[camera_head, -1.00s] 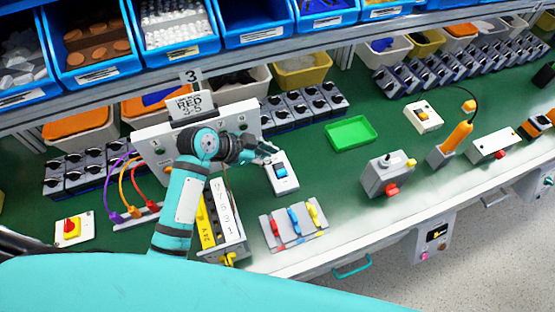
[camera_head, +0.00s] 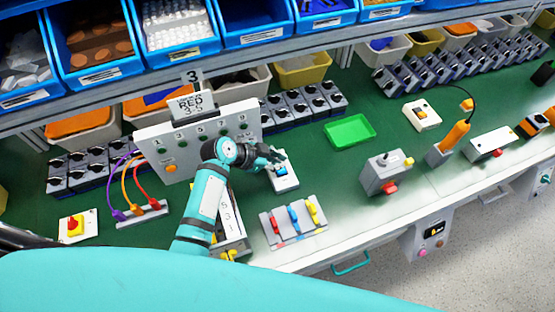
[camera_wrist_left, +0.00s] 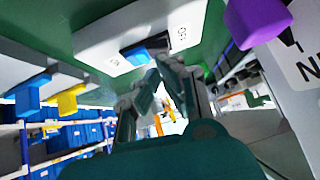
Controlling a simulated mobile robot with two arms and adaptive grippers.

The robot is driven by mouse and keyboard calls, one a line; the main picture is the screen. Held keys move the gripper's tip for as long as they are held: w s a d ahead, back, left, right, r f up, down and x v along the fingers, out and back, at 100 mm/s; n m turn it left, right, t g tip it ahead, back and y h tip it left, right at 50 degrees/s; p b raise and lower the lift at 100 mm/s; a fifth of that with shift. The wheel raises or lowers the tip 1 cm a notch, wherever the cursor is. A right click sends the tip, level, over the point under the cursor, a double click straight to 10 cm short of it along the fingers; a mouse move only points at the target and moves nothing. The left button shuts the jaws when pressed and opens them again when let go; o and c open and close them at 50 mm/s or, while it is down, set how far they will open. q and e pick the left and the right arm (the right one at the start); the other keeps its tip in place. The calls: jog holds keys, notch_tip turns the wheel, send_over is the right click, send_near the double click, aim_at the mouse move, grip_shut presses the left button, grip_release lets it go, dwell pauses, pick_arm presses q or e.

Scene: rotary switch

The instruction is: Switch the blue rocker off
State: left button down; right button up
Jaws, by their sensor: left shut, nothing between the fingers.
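The blue rocker (camera_head: 281,170) sits on a white switch box (camera_head: 286,184) on the green bench, right of the grey panel. In the left wrist view the rocker (camera_wrist_left: 143,50) shows in its white plate (camera_wrist_left: 92,40), with small lettering on both sides of it. My left gripper (camera_head: 276,156) is shut and empty, over the far end of the box. In the left wrist view its fingertips (camera_wrist_left: 166,66) come together close beside the rocker. I cannot tell whether they touch it, nor which way the rocker is tipped.
A grey panel (camera_head: 165,145) with a sign stands left of the box. A block with red, blue and yellow levers (camera_head: 294,222) lies in front. Bench between is clear.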

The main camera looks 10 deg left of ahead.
pick_arm(q)
jog(key=shift+w+a+f, duration=0.1)
jog(key=shift+a+f, duration=0.1)
jog(key=shift+f, duration=0.05)
